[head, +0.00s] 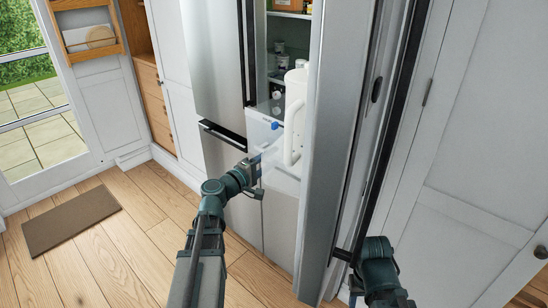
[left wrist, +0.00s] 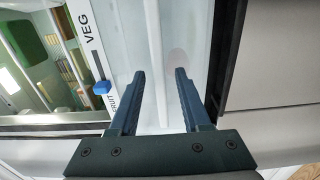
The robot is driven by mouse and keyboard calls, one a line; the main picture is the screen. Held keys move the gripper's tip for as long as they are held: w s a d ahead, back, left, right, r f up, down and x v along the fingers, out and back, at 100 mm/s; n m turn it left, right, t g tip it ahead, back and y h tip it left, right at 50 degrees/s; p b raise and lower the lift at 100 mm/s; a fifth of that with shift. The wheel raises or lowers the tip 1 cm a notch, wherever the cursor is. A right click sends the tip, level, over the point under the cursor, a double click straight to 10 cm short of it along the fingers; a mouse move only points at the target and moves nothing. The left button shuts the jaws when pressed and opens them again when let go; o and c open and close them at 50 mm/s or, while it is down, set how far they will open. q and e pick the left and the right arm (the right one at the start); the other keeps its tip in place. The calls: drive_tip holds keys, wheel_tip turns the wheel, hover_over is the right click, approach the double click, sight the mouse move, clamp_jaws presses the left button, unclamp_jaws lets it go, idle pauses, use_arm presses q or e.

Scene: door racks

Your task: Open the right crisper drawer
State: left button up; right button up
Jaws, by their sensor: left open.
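The fridge's crisper drawer (head: 286,183) has a pale, translucent front, low in the fridge opening and partly hidden by the open door and a white jug. The left wrist view shows a pale drawer front (left wrist: 200,30) close up, with a label strip reading VEG and FRUIT and a blue slider (left wrist: 102,88). My left gripper (head: 262,170) is at the drawer front; its open fingers (left wrist: 158,74) straddle a white ridge with nothing visibly gripped. My right gripper (head: 352,288) is low beside the open door's dark handle bar; its fingertips are not clear.
The open right fridge door (head: 335,130) stands close to my left gripper, with the white jug (head: 294,115) on its inner side. The left fridge door (head: 213,60) is shut. Wood floor and a brown mat (head: 70,220) lie to the left.

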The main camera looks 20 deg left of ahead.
use_arm(q)
drive_tip(key=v, duration=0.6)
drive_tip(key=shift+s+f, duration=0.1)
idle(0.4)
